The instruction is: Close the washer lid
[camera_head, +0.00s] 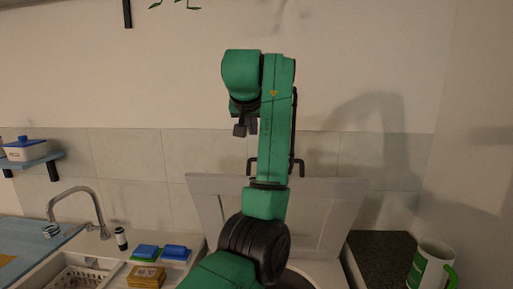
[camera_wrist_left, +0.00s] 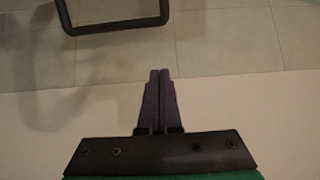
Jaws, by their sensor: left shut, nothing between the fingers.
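The washer lid (camera_head: 325,207) is a pale grey framed panel standing raised in front of the tiled wall. My left arm covers its middle. A black bar, apparently a handle, shows at the lid's top edge behind my arm, and a black U-shaped bar (camera_wrist_left: 115,27) shows at the top of the left wrist view. My left gripper (camera_head: 244,130) is shut and empty, pointing down, above and left of that bar. In the left wrist view its fingers (camera_wrist_left: 160,78) lie together, apart from the bar. The washer opening is mostly hidden by my arm. My right gripper is not in view.
At left are a sink with a faucet (camera_head: 88,200), a white basket (camera_head: 82,277), blue sponges (camera_head: 174,252) and a yellow sponge (camera_head: 147,276). A shelf (camera_head: 30,163) holds a white container.

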